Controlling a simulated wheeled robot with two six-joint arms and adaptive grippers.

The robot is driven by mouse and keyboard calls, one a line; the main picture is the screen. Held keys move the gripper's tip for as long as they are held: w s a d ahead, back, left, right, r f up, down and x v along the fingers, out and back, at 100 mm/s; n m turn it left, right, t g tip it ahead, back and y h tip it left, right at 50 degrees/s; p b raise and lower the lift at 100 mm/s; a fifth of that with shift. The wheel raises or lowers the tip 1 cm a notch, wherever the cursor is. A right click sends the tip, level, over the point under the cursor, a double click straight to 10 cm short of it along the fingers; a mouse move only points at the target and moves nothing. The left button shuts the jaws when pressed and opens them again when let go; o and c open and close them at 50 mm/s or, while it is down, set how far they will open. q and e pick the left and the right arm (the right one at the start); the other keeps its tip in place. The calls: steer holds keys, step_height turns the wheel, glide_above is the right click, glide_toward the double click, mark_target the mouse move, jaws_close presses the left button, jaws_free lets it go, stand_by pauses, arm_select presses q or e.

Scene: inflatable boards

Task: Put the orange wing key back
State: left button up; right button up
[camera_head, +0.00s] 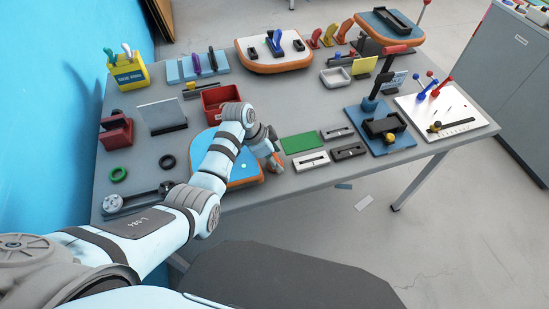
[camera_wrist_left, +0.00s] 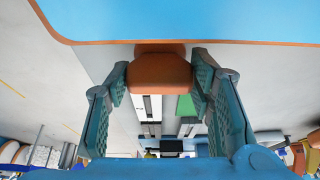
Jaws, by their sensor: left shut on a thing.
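My left gripper (camera_head: 275,158) is at the right edge of the blue board with an orange rim (camera_head: 246,172), near the table's front edge. It is shut on an orange piece, which I take to be the orange wing key (camera_wrist_left: 160,70). In the left wrist view the fingers (camera_wrist_left: 160,82) press on both sides of it, and its rounded end faces the camera. The blue board spans the top of that view, apart from or touching the key; I cannot tell which. In the head view the arm and fingers hide most of the key. My right gripper is not in view.
Right of the gripper lie a green mat (camera_head: 300,142) and several slotted blocks (camera_head: 311,161). A red bin (camera_head: 218,100) stands behind the arm. A white board with pins (camera_head: 450,112) and a blue stand (camera_head: 380,130) are at the right. Colored fins (camera_head: 328,36) stand at the back.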

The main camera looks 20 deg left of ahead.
arm_select(q)
steer(key=o, duration=1.4)
steer(key=p+v, duration=0.2)
steer(key=v, duration=1)
steer(key=shift+r+p, duration=0.2)
steer(key=shift+p, duration=0.1)
steer(key=shift+d, duration=0.1)
steer(key=shift+f, duration=0.1)
